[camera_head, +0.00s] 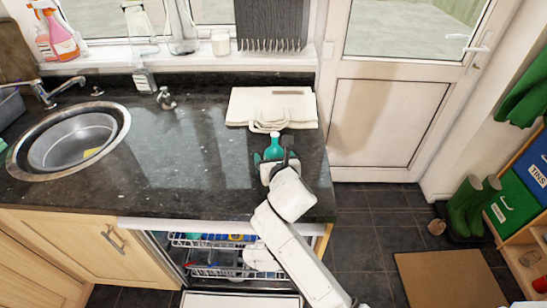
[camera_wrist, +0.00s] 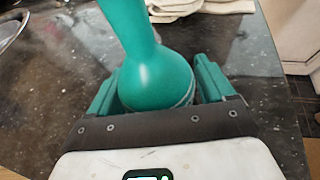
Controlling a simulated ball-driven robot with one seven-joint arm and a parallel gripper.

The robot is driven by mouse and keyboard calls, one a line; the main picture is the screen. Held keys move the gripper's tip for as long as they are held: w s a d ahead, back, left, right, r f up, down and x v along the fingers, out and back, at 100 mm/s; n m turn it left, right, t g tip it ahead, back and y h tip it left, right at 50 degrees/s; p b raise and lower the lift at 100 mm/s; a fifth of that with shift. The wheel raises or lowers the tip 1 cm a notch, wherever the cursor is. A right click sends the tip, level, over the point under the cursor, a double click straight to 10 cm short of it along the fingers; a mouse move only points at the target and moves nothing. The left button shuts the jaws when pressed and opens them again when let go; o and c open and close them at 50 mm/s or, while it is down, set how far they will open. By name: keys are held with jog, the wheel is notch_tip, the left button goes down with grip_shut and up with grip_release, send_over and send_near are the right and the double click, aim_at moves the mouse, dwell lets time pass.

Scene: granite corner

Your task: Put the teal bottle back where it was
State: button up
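The teal bottle (camera_head: 274,149) is in front of the cream bag on the dark worktop in the head view, with its narrow neck upward. In the wrist view the bottle (camera_wrist: 158,75) fills the space between the teal fingers of my gripper (camera_wrist: 157,85). Both fingers lie against the sides of its round lower body, so my gripper looks shut on it. In the head view my gripper (camera_head: 273,160) is over the right part of the worktop. I cannot tell whether the bottle's base touches the worktop.
The worktop (camera_head: 190,150) is clear to the left, up to the round sink (camera_head: 75,140). A folded cream bag (camera_head: 270,107) lies behind the bottle. A tap (camera_head: 166,98) and a small bottle (camera_head: 143,80) stand at the back. An open dishwasher (camera_head: 215,260) is below the front edge.

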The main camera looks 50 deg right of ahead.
jog(key=shift+o, duration=0.7)
jog(key=shift+r, duration=0.1)
jog(key=shift+s+a+r, duration=0.1)
jog(key=v, duration=1.1)
jog(key=shift+s+a, duration=0.2)
jog(key=shift+s, duration=0.05)
jog(key=shift+r, duration=0.1)
